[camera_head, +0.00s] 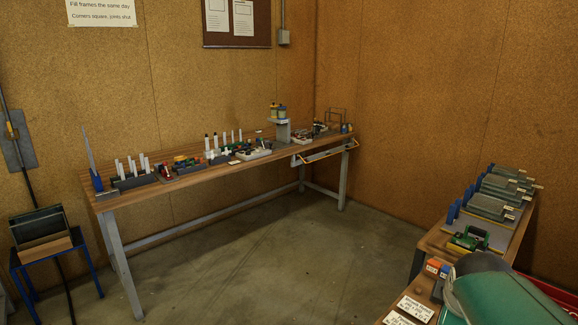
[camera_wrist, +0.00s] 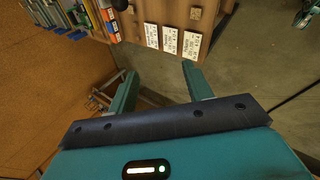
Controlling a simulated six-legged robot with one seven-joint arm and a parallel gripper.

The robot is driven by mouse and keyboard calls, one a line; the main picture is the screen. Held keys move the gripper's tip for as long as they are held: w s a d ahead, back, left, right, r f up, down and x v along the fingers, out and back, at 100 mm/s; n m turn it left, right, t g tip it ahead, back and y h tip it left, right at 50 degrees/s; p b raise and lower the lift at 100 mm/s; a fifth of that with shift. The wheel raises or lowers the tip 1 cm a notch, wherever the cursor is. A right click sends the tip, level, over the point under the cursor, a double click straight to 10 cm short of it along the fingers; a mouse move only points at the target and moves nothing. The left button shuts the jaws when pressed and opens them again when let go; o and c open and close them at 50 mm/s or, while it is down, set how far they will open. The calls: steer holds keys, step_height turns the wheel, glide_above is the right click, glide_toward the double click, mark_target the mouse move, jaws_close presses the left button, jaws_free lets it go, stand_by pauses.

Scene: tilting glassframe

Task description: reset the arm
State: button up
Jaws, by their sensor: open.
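My gripper (camera_wrist: 160,82) shows in the wrist view with its two teal fingers spread well apart. It is open, and nothing is between the fingers. Beyond the fingers are the edge of a wooden bench (camera_wrist: 163,66) with paper labels and, lower down, the concrete floor; I see no contact with either. In the head view a large teal part of my own arm fills the lower right corner, close to the near end of the right bench (camera_head: 434,240). My gripper's fingers cannot be made out in the head view.
A long wooden workbench (camera_head: 190,184) with tools and bins runs along the left wall. The right bench carries grey fixtures with blue handles (camera_head: 490,205), a green tool (camera_head: 470,238) and label cards (camera_head: 415,308). A small blue stand (camera_head: 48,257) is at far left. The middle floor (camera_head: 260,270) is clear.

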steer(key=s+a+m+y, duration=0.2)
steer(key=s+a+m, duration=0.2)
steer(key=a, duration=0.4)
steer(key=s+a+m+y, duration=0.1)
steer(key=s+a+m, duration=0.4)
steer(key=a, duration=0.4)
steer(key=shift+a+f+m+g+y, duration=0.3)
steer(key=shift+m+y, duration=0.1)
steer(key=shift+m, duration=0.3)
steer(key=shift+w, duration=0.1)
steer(key=c, duration=0.3)
steer(key=shift+d, duration=0.25)
